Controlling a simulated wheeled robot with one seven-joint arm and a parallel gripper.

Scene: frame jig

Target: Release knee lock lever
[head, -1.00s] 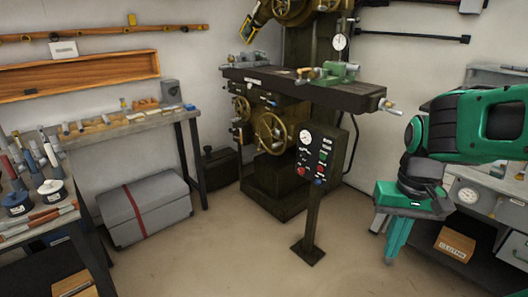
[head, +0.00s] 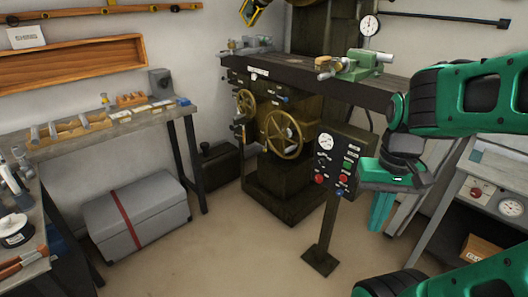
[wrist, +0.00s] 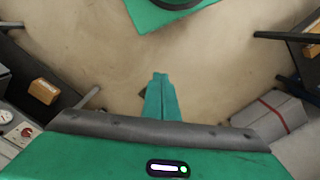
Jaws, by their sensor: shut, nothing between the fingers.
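The dark olive milling machine (head: 287,175) stands against the back wall in the head view, with brass handwheels and small levers on its knee. Which small handle is the knee lock lever I cannot tell at this size. My gripper (head: 378,228) hangs pointing down to the right of the control pedestal, apart from the machine. In the wrist view my gripper (wrist: 160,75) shows its green fingers together with nothing between them, above bare floor.
A control pedestal (head: 322,225) stands between my gripper and the machine's knee. The machine table (head: 300,72) reaches out to the right above. A grey chest (head: 165,212) and a workbench (head: 165,115) are on the left. A grey cabinet (head: 468,205) stands right. The middle floor is clear.

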